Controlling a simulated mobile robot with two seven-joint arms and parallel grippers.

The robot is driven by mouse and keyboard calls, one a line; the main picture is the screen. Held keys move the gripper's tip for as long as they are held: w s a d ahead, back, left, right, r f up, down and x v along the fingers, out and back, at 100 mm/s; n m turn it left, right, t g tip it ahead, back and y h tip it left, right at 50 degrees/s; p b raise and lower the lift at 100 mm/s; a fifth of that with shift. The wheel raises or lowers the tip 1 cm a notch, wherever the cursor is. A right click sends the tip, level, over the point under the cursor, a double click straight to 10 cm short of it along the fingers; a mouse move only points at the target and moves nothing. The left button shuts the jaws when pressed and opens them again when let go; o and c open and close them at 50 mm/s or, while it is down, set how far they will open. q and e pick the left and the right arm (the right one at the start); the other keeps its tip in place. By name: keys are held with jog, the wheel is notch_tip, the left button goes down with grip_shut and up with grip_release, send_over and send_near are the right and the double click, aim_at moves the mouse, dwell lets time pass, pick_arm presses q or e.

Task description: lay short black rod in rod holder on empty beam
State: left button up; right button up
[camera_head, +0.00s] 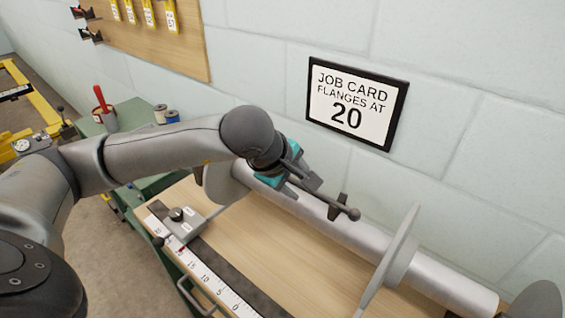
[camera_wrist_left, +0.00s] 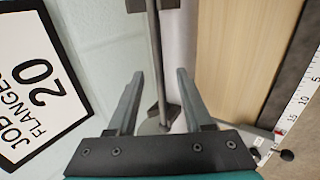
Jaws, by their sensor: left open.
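The short black rod (camera_head: 322,199) has a round knob at its right end and lies along the silver empty beam (camera_head: 440,281), over its upper side. It passes at a dark upright rod holder (camera_head: 338,207); I cannot tell whether it is fully seated. My left gripper (camera_head: 303,184) is at the rod's left part, hiding its left end. In the left wrist view the two fingers (camera_wrist_left: 160,100) stand apart, with the rod (camera_wrist_left: 157,60) running between them and gaps on both sides. A dark holder part (camera_wrist_left: 138,5) shows at that view's top edge. My right gripper is not in view.
Grey flanges (camera_head: 392,250) sit on the beam, another (camera_head: 218,183) behind my arm. A wooden bench top (camera_head: 265,243) carries a ruler (camera_head: 205,284) and a grey slider block (camera_head: 180,223). A job card (camera_head: 352,103) reading 20 hangs on the wall close behind.

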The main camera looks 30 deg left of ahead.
pick_arm(q)
jog(key=v, duration=1.3)
